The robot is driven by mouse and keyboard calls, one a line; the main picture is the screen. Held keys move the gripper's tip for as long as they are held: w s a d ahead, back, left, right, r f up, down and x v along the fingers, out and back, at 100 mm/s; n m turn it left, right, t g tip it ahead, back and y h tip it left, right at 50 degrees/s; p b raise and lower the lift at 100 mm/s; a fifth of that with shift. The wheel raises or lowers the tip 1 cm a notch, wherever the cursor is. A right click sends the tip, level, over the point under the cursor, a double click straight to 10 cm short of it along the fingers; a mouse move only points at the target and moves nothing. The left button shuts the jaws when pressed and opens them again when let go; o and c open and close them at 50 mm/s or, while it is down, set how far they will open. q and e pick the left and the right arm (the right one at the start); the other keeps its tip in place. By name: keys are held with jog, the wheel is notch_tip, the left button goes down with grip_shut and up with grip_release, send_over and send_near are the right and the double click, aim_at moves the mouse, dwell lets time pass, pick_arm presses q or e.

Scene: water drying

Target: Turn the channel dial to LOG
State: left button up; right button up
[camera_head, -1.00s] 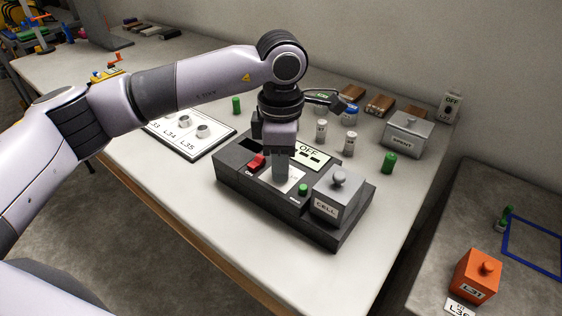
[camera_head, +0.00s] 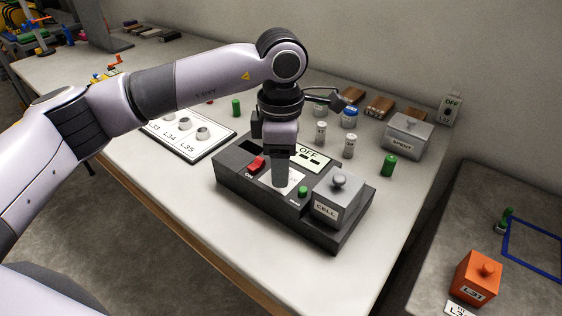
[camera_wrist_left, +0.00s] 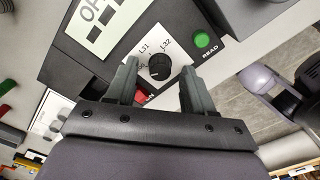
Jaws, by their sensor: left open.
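The channel dial (camera_wrist_left: 159,67) is a round black knob with a white pointer line, on a white plate with labels including L31 and L32, in the left wrist view. The LOG label cannot be made out. My left gripper (camera_wrist_left: 158,85) is open, its two fingers on either side of the dial and apart from it. In the head view my left gripper (camera_head: 281,183) points down over the dark instrument box (camera_head: 235,178) and hides the dial.
A grey CELL box (camera_head: 338,200) stands on the instrument's right end. Vials (camera_head: 349,146), a green cylinder (camera_head: 388,165) and a SPENT box (camera_head: 407,137) stand behind. The front tabletop is clear.

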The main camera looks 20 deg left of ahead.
pick_arm(q)
notch_tip(320, 180, up, 7)
jog(key=shift+f, duration=0.1)
jog(key=shift+f, duration=0.1)
dwell(0.5)
